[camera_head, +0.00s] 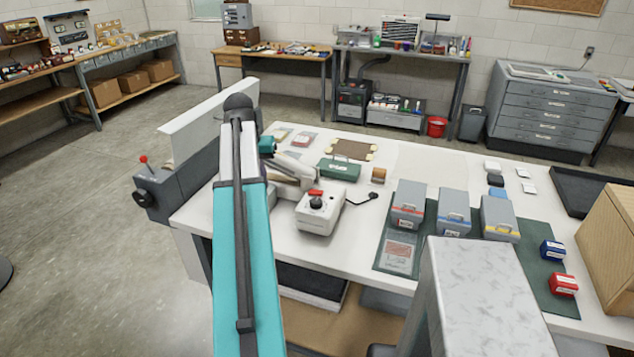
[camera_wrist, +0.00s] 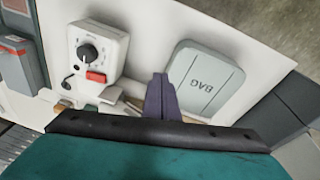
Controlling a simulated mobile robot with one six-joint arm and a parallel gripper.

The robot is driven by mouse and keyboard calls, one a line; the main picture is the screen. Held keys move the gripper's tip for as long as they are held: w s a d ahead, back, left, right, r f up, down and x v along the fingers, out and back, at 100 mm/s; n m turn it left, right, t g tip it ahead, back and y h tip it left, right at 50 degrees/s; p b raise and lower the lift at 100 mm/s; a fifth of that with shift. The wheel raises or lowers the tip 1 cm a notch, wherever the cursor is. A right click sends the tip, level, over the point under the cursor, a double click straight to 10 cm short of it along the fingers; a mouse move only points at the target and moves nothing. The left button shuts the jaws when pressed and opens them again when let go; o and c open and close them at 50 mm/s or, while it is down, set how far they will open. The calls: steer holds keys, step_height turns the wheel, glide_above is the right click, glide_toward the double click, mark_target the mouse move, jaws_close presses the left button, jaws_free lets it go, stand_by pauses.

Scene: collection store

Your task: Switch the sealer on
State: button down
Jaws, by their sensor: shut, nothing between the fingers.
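The sealer is a white box (camera_head: 318,218) on the white table, with a dark dial (camera_head: 316,203) and a red switch (camera_head: 315,192) on top. In the wrist view the sealer (camera_wrist: 112,48) is at upper left, its dial (camera_wrist: 88,53) and red switch (camera_wrist: 96,77) in plain sight. My gripper (camera_wrist: 161,82) shows there as dark fingers, shut and empty, right of the red switch and apart from it in the picture. In the head view my teal arm hides part of the area left of the sealer, and I cannot make out the fingertips.
A grey plate marked BAG (camera_wrist: 205,78) lies right of my fingers. In the head view, a green case (camera_head: 340,169) stands behind the sealer. Grey bins (camera_head: 407,204) stand to its right on a green mat (camera_head: 425,257). A black cord (camera_head: 367,198) runs from the sealer.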

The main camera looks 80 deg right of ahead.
steer(key=s+d+r+m+h, duration=0.1)
steer(key=s+d+r+m, duration=0.1)
steer(key=s+r, duration=0.8)
steer(key=s+d, duration=0.1)
steer(key=s, duration=0.3)
steer(key=shift+d+m, duration=0.25)
steer(key=shift+m, duration=0.05)
steer(key=shift+f, duration=0.15)
steer(key=p, duration=0.3)
glide_above(317, 193)
steer(key=shift+w+d+f, duration=0.1)
steer(key=shift+w+f, duration=0.1)
steer(key=shift+f, duration=2.2)
steer(key=shift+w+d+f, duration=0.1)
steer(key=shift+w+f, duration=0.05)
steer(key=shift+f, duration=2.25)
steer(key=shift+s+a+f+p, duration=0.15)
steer(key=shift+f+p, duration=0.3)
steer(key=shift+f, duration=0.5)
steer(key=shift+s+d+f+p, duration=0.15)
steer(key=shift+f+p, duration=0.3)
steer(key=shift+f, duration=0.5)
steer(key=shift+a, duration=0.1)
